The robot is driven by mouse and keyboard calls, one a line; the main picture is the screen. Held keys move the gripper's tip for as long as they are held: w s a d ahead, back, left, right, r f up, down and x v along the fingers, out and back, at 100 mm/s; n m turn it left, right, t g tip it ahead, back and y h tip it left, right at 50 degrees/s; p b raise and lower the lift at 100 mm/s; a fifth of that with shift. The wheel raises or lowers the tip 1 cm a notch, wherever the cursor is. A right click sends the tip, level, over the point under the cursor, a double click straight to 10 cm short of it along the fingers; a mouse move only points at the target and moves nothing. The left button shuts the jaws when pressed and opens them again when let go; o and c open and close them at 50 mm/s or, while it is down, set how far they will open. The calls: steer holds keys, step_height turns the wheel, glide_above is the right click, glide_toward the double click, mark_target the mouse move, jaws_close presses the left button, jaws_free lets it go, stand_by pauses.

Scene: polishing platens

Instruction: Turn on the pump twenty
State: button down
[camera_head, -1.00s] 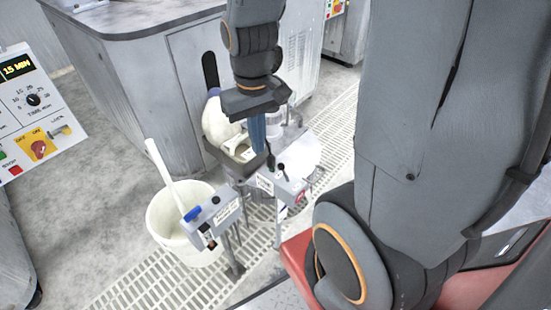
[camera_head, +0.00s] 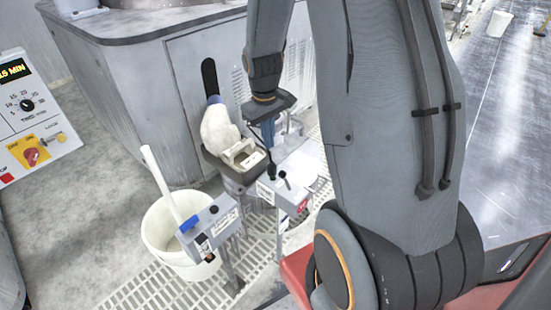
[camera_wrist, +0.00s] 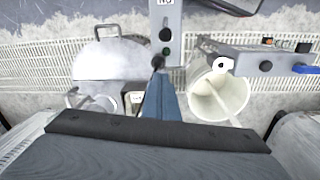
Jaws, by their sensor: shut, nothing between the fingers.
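A grey control box (camera_head: 287,191) on a post stands below my gripper, with a white label, black levers on top and a red part at its end. A second grey box (camera_head: 211,224) with a blue knob stands to the left, also in the wrist view (camera_wrist: 266,63).
A white bucket (camera_head: 160,240) with a stick in it stands on the floor grating left of the boxes. A pale rounded pump-like body (camera_head: 218,132) sits behind them by a grey cabinet (camera_head: 110,80). A timer panel (camera_head: 30,120) is at far left.

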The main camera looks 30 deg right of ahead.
mark_target(285, 179)
steer(key=f, duration=1)
steer(key=shift+w+d, duration=0.1)
steer(key=shift+d, duration=0.15)
steer(key=shift+s+d+r, duration=0.1)
steer(key=shift+s+r, duration=0.2)
steer(key=shift+s, duration=0.35)
steer(key=shift+s+d+r, duration=0.1)
steer(key=shift+s+r, duration=0.2)
steer(key=shift+s, duration=0.3)
steer(key=shift+s+d+r+p, duration=0.15)
steer(key=shift+s+p, duration=0.15)
steer(key=shift+s, duration=0.3)
